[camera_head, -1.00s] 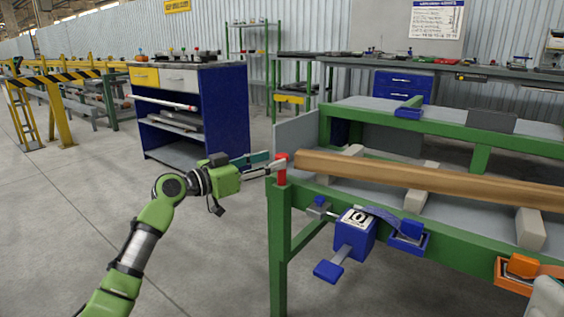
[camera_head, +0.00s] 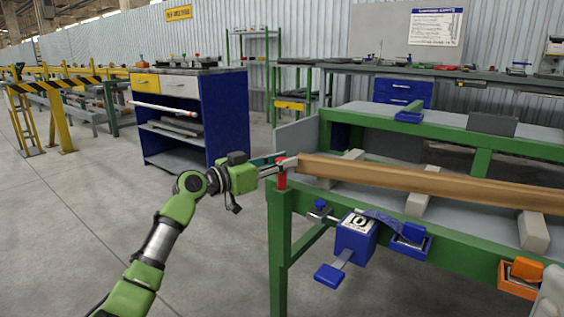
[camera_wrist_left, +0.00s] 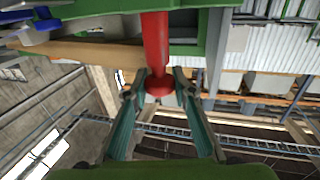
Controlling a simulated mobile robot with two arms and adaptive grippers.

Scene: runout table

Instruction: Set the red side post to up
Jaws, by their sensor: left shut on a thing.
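The red side post (camera_head: 282,181) stands upright at the near left corner of the green table frame (camera_head: 278,250). My left gripper (camera_head: 286,164) reaches it from the left, with its fingers at the post's upper part. In the left wrist view the red post (camera_wrist_left: 156,45) runs down between the two fingers and ends in a round red knob. The left gripper (camera_wrist_left: 159,88) is shut on the post near that knob. The fingers cover part of the post's top in the head view. My right gripper is not in view.
A blue box with a pedal (camera_head: 355,237) hangs on the table's front. A blue cabinet (camera_head: 225,115) stands behind my left arm. The floor at left is clear.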

